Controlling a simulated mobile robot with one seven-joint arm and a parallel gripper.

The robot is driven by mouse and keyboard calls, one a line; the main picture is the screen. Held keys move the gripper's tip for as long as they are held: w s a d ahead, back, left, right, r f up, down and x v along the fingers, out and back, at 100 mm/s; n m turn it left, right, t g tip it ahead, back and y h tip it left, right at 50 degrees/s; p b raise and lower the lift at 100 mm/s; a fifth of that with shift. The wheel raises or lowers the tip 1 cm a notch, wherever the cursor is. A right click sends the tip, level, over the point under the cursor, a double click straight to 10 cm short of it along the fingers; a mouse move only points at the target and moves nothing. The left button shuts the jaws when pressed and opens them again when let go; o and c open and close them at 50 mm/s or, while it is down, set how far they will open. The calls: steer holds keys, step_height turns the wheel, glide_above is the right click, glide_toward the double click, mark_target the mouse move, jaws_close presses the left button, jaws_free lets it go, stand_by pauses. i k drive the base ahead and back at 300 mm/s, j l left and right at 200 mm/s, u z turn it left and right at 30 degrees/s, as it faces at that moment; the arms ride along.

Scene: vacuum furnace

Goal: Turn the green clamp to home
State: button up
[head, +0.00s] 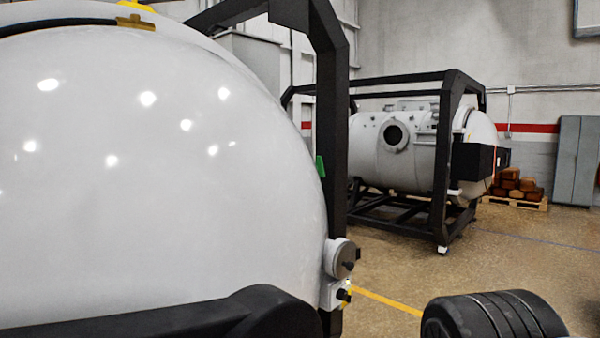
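The green clamp (320,168) shows as a small green piece at the right rim of a large white domed furnace door (150,170), in front of a black frame post. Only a narrow part of the clamp is visible, and its exact angle is hard to tell. A yellow clamp piece (136,21) sits on the top of the dome's rim. My gripper's fingers are not seen in the head view. A black ribbed rounded part, which may be part of my arm, shows at the lower right, away from the clamp.
A grey round fitting (341,257) and a small box with a black knob (337,294) stick out at the door's lower right. A second furnace (400,150) stands behind in a black frame. A pallet of bricks (517,188) and a grey cabinet (577,160) stand farther back. Open floor lies between.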

mark_target(319, 163)
steer(key=i+l+z, duration=0.1)
steer(key=i+z, duration=0.2)
steer(key=i+l+z, duration=0.1)
steer(key=i+z, duration=0.2)
steer(key=i, duration=1.55)
